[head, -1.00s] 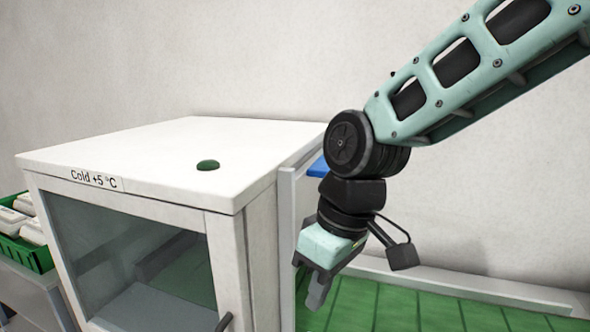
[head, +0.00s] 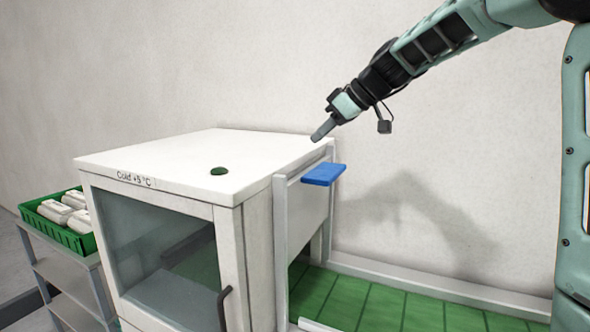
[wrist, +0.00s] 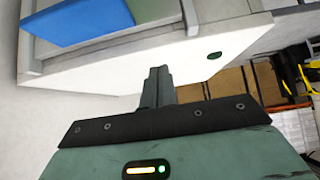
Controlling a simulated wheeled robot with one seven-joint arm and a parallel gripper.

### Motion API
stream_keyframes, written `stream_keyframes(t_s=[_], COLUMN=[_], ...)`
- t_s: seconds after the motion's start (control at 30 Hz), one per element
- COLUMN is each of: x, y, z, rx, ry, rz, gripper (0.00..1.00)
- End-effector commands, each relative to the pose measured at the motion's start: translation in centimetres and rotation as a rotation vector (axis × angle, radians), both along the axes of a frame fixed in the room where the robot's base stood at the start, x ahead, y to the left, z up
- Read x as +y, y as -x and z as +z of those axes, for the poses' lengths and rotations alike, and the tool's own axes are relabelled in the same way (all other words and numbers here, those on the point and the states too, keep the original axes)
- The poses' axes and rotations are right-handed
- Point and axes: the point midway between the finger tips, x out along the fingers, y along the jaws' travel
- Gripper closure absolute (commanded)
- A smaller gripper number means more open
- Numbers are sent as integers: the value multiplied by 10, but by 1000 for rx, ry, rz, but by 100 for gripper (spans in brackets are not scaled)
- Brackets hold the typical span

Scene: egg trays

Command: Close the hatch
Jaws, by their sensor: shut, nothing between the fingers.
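The hatch is a pale panel in an upright frame (head: 281,240) on the right side of the white cold cabinet (head: 165,165). A blue handle (head: 323,174) sticks out near the top of the panel. The panel looks raised, with an open gap below it above the green slatted conveyor (head: 375,303). My gripper (head: 323,130) is shut and empty, above and behind the blue handle, apart from it. In the wrist view the shut fingers (wrist: 158,86) point towards the cabinet top, and the blue handle (wrist: 80,22) shows at upper left.
A green crate (head: 62,228) with white egg boxes stands on a grey cart (head: 75,275) at the left. A dark green disc (head: 219,171) lies on the cabinet top. The cabinet's glass door has a dark handle (head: 224,308). Free air lies above the conveyor.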

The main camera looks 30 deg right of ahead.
Motion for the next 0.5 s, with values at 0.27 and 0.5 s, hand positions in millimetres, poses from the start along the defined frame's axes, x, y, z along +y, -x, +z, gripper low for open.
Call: stream_keyframes(t_s=[0.27,0.5], x=[27,36], y=[-31,-44], z=[-37,-74], rx=[8,8], ry=[-5,-3], rz=[5,0], gripper=[100,100])
